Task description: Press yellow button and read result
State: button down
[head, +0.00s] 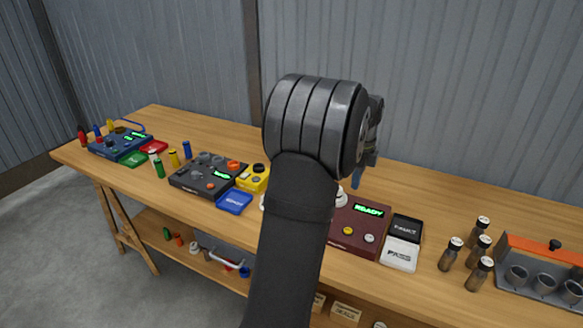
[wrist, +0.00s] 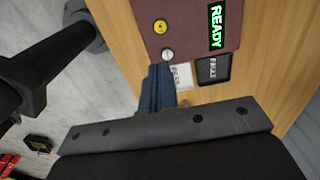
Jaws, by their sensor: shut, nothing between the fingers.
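A maroon tester box (head: 350,248) stands near the front edge of the bench. Its green display (head: 369,210) reads READY, also legible in the wrist view (wrist: 216,27). The yellow button (head: 348,230) is on its front part, with a white button (head: 369,238) to its right. Both show in the wrist view, the yellow button (wrist: 160,26) beyond the white one (wrist: 167,54). My gripper (wrist: 158,69) has its blue fingers shut and empty. In the head view, a blue fingertip (head: 356,180) shows behind the box, apart from the yellow button.
A black FAULT tile (head: 406,228) and white PASS tile (head: 400,253) lie right of the box. Several dark bottles (head: 479,250) and an orange-and-grey rack (head: 545,262) stand farther right. A dark control box (head: 205,175) and blue tile (head: 234,201) are left. My arm hides the bench's middle.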

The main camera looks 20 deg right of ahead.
jog(key=m+t+y, duration=0.3)
jog(key=m+t, duration=0.6)
jog(key=m, duration=0.5)
send_over(351, 232)
notch_tip(351, 232, down, 7)
jog(key=shift+a+f, duration=0.1)
jog(key=shift+f, duration=0.1)
jog(key=shift+f, duration=4.25)
jog(key=shift+f, duration=0.1)
jog(key=shift+f, duration=0.35)
